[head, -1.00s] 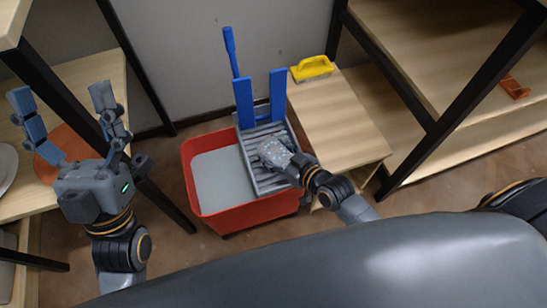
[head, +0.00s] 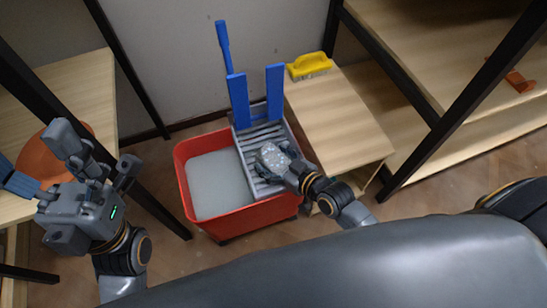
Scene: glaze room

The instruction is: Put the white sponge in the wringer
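A pale grey, speckled piece (head: 271,157), which looks like the white sponge, is at the end of my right gripper (head: 279,161). The gripper appears shut on it, though its fingertips are partly hidden. Both are over the grey slatted wringer (head: 258,137) with tall blue plates; I cannot tell whether the sponge touches the slats. The wringer sits on the right side of a red bucket (head: 240,219) holding pale water. My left gripper (head: 38,160) is empty at the left, its fingers spread wide near the left shelf.
A yellow-handled brush (head: 310,66) lies on a low wooden bench (head: 343,125) right of the bucket. A shelf unit with an orange item (head: 517,81) stands at the right. An orange round dish (head: 45,160) lies on the left shelf, behind my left gripper.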

